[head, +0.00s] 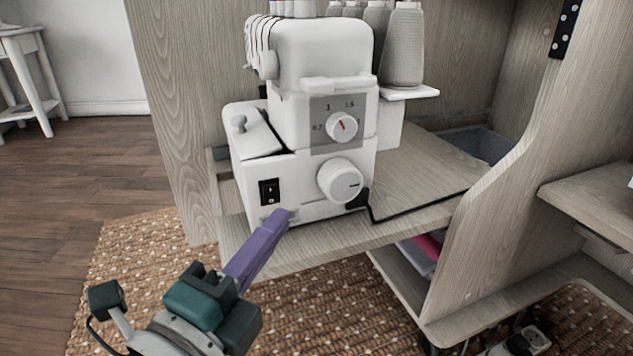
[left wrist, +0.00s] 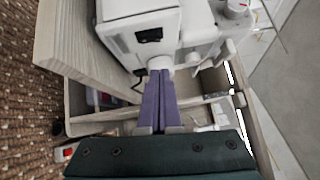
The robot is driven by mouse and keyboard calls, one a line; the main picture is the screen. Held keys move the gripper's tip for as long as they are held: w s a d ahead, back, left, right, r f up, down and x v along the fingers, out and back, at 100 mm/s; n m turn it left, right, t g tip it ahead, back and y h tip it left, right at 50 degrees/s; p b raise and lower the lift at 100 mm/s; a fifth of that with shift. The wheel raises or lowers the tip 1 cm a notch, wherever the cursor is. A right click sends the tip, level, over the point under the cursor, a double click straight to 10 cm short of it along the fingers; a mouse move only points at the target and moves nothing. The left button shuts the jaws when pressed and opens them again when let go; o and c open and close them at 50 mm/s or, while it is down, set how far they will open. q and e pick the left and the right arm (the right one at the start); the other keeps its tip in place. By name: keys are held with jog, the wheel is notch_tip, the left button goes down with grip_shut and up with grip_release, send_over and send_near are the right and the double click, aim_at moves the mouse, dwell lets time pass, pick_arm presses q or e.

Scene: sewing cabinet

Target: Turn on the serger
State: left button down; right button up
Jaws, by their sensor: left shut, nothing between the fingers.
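The white serger (head: 308,170) stands on a wooden cabinet shelf in the head view. A black rocker power switch (head: 269,192) is on the lower left of its side, left of a large white handwheel (head: 340,180). My left gripper (head: 284,214) is shut and empty, its purple fingers pointing up at the serger just below the switch. Whether the fingertips touch the serger I cannot tell. In the left wrist view, the shut fingers (left wrist: 160,76) point toward the serger, and the switch (left wrist: 148,35) shows beyond the tips. My right gripper is not in view.
A black power cord (head: 410,207) runs from the serger across the wooden shelf (head: 300,252). Grey thread cones (head: 403,48) stand behind the serger. A cabinet side panel (head: 500,190) rises at right. Open floor with a woven rug (head: 130,270) lies at left.

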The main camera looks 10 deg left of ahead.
aim_at(276, 186)
pick_arm(q)
jog(key=w+a, duration=0.1)
jog(key=w+a+b, duration=0.1)
jog(key=w, duration=0.1)
jog(key=shift+r, duration=0.15)
jog(key=shift+w+a+r, duration=0.1)
jog(key=shift+w+a, duration=0.05)
jog(key=shift+w, duration=0.05)
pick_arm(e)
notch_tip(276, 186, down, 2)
pick_arm(q)
jog(key=shift+w+r+p, duration=0.15)
jog(key=shift+r+p, duration=0.25)
jog(key=shift+p, duration=0.35)
jog(key=shift+a+f+n+g, duration=0.1)
jog(key=shift+f+n+g, duration=0.05)
jog(key=shift+n+g, duration=0.15)
jog(key=shift+f, duration=0.15)
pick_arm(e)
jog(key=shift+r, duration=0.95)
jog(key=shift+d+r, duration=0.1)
